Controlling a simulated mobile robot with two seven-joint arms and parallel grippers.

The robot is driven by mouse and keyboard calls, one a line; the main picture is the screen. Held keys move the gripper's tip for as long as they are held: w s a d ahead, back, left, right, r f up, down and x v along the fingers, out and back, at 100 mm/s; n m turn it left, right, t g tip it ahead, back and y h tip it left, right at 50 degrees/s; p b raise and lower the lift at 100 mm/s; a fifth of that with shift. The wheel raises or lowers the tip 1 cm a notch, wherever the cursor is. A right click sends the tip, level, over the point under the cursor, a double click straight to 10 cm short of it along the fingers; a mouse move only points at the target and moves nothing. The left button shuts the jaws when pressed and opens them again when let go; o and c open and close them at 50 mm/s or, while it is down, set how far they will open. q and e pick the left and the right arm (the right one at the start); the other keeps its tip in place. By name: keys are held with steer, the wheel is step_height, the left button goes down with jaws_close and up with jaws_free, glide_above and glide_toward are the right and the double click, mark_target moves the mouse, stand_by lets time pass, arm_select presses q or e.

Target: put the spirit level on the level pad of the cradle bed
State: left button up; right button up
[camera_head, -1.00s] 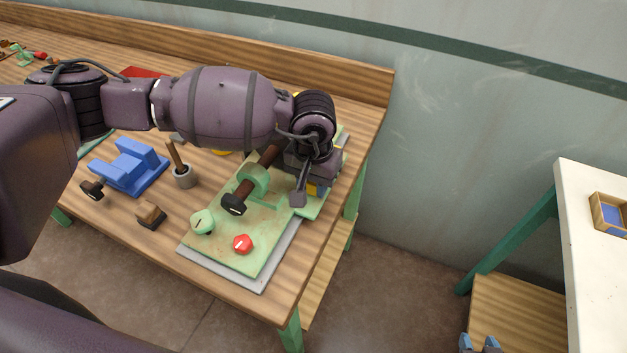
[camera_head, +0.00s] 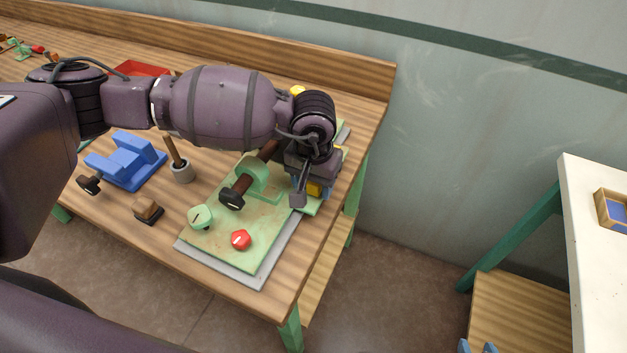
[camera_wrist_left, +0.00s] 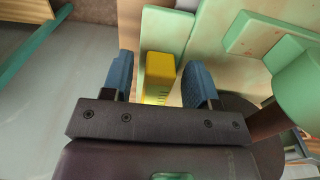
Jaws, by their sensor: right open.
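The cradle bed (camera_head: 222,248) is a pale green board on a grey plate, with a green cradle (camera_head: 262,188) holding a dark roller (camera_head: 236,192). The yellow spirit level (camera_head: 314,189) is at the bed's right side, by the green strip there that looks like the level pad (camera_head: 312,208). My left gripper (camera_head: 312,194) is over it. In the left wrist view the level (camera_wrist_left: 160,75) stands between the blue fingers (camera_wrist_left: 160,88), with a gap on each side. The level's underside is hidden. My right gripper (camera_head: 478,347) shows only its blue fingertips at the bottom edge, apart and empty.
A white table (camera_head: 597,255) is at right.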

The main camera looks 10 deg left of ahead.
steer(key=shift+w+r, duration=0.25)
steer(key=shift+w, duration=0.15)
arm_select(q)
step_height(320, 180, up, 10)
steer(key=shift+f, duration=0.25)
steer(key=shift+r, duration=0.65)
arm_select(e)
steer(key=shift+s, duration=0.3)
steer(key=shift+w+r, duration=0.15)
steer(key=shift+w, duration=0.05)
